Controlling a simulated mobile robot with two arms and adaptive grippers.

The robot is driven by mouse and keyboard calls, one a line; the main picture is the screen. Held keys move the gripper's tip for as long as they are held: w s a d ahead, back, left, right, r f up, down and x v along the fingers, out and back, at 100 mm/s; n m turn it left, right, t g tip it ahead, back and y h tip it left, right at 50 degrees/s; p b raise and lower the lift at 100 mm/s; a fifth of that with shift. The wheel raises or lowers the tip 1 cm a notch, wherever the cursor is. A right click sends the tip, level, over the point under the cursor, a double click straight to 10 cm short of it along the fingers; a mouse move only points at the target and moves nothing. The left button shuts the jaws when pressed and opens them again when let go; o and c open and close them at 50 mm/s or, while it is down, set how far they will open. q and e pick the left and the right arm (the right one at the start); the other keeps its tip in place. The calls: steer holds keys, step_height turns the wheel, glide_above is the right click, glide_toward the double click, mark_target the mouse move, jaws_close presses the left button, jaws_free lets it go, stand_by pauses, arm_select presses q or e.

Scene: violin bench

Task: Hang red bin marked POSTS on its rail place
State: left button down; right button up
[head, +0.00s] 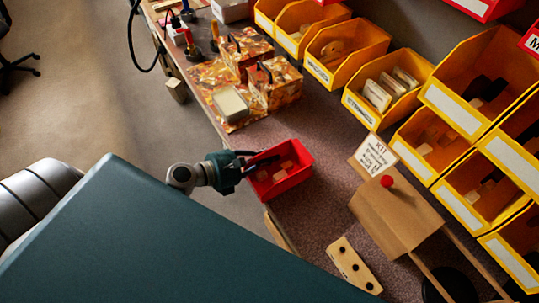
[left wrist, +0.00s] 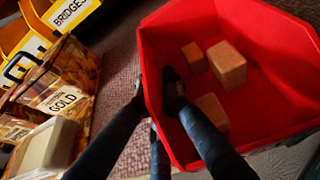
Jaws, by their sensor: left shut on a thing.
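A red bin (head: 293,182) is at the near edge of the bench, left of the cardboard kit box. My left gripper (head: 254,165) is shut on its left wall. In the left wrist view the red bin (left wrist: 255,45) fills the right side, with one finger of the gripper (left wrist: 157,95) inside the wall and one outside. Several small wooden blocks (left wrist: 226,64) lie in the bin. Its label does not show, and I cannot tell whether it touches the bench. The rail place for it cannot be made out. My right gripper is not in view.
Yellow bins (head: 345,52) line the back of the bench, with more stacked at right. Parts of other red bins (head: 487,5) show at top right. A cardboard kit box (head: 396,208) stands right of the bin. Patterned boxes (head: 274,85) stand at the left.

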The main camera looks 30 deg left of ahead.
arm_select(q)
steer(key=c, duration=2.2)
jaws_free()
steer(key=shift+f, duration=0.1)
steer(key=b+v, duration=0.1)
steer(key=v, duration=1.1)
steer(key=s+f+m+g+y, duration=0.2)
steer(key=s+f+m, duration=0.2)
steer(key=f, duration=0.7)
steer(key=s+d+f+m+g+y, duration=0.1)
steer(key=s+f+m+g, duration=0.25)
steer(key=f, duration=0.85)
steer(key=s+f+m+g+y, duration=0.2)
steer(key=s+f+m, duration=0.25)
steer(key=f, duration=0.65)
steer(key=s+d+f+m+g, duration=0.1)
steer(key=s+f+m, duration=0.3)
steer(key=s+m, duration=0.2)
steer(key=s+d+f+m+g+y, duration=0.1)
steer(key=s+d+f+m, duration=0.1)
steer(key=s+f+m, duration=0.3)
steer(key=s+d+f+m+g+y, duration=0.1)
steer(key=s+d+f+m, duration=0.1)
steer(key=s+f+m, duration=0.3)
steer(key=shift+s+m+g, duration=0.2)
steer(key=shift+s+m, duration=0.25)
steer(key=shift+m, duration=0.7)
steer(key=shift+s+m+g, duration=0.15)
steer(key=shift+s+m, duration=0.3)
steer(key=shift+m, duration=0.7)
